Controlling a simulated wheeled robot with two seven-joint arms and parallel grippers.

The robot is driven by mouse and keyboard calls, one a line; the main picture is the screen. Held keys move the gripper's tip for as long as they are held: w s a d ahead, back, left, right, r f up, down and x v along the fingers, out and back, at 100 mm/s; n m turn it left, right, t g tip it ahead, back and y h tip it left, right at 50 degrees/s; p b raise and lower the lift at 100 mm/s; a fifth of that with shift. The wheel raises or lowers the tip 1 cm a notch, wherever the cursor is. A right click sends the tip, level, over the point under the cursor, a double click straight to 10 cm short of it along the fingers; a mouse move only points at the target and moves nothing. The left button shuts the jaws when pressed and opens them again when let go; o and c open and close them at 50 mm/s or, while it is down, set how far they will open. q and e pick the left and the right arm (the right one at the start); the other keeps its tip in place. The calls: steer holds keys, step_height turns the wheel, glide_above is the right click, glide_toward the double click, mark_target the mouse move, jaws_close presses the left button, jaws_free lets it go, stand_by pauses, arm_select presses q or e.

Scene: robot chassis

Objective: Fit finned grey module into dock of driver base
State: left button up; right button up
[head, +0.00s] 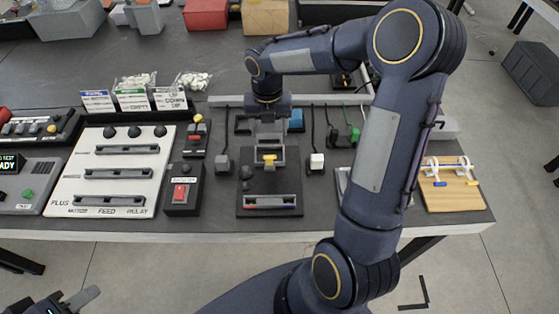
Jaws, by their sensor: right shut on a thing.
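The driver base (256,208) is a dark plate on the table's near middle. My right gripper (268,147) points down over the back of this base. It is shut on a grey part with a yellow piece (268,159), apparently the finned grey module. The fins are too small to make out, and I cannot tell whether the part touches the base. My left gripper (62,301) is at the bottom left edge, partly cut off, away from the table.
A white panel (70,190) with several slotted docks and black knobs stands left. A dark box with a red switch (181,193) is beside the base. Cabled plugs (317,161) lie right. A wooden board (452,195) is at the right end. My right arm hides part of the table.

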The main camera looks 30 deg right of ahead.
glide_toward(269, 147)
steer(key=shift+s+a+f, duration=0.35)
steer(key=shift+s+f, duration=0.25)
steer(key=shift+s+a+f, duration=0.3)
steer(key=shift+s+f, duration=0.35)
steer(key=shift+f, duration=1.9)
steer(key=shift+f, duration=0.1)
steer(key=o, duration=1.1)
